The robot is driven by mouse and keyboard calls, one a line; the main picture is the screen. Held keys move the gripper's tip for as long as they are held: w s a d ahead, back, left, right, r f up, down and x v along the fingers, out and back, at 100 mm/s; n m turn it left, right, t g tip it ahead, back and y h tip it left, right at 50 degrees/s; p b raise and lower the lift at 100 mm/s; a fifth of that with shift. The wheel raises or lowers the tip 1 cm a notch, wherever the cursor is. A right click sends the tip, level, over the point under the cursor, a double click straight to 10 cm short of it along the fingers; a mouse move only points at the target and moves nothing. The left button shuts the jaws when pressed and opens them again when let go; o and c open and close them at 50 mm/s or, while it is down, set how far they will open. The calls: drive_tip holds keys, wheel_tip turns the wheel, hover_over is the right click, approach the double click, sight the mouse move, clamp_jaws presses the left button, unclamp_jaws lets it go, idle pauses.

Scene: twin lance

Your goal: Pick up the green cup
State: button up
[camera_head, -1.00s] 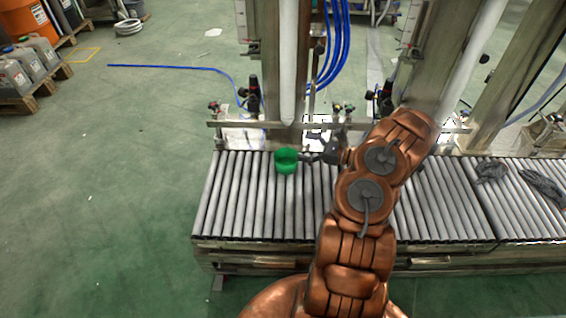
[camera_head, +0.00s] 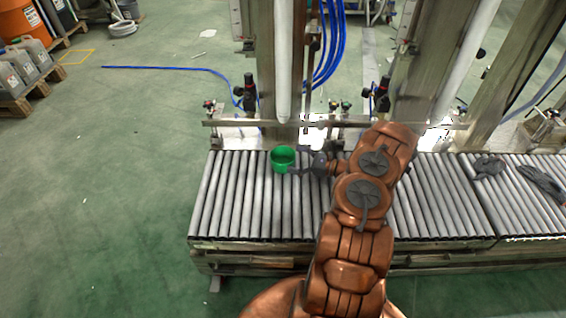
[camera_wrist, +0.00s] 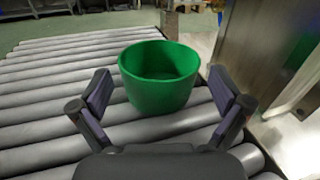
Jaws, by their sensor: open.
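The green cup (camera_head: 282,160) stands upright on the grey roller conveyor (camera_head: 245,205), near its back edge. In the wrist view the green cup (camera_wrist: 160,85) is centred and its open top faces up. My gripper (camera_head: 303,163) is just right of the cup in the head view. In the wrist view my gripper (camera_wrist: 160,92) is open, with one finger on each side of the cup. Gaps show between the cup and both fingers. The cup's lower front shows, and no finger visibly touches it.
A metal rail (camera_head: 330,122) runs behind the conveyor, with a steel post (camera_head: 280,70) and blue hoses (camera_head: 330,45). Dark crumpled cloths (camera_head: 540,182) lie on the right rollers. The rollers left of the cup are clear.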

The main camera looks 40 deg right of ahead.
sight(280, 155)
drive_tip(key=x, duration=0.5)
drive_tip(key=shift+w+a+b, duration=0.2)
drive_tip(key=shift+b, duration=0.2)
drive_tip(key=c, duration=0.8)
drive_tip(key=shift+c, duration=0.2)
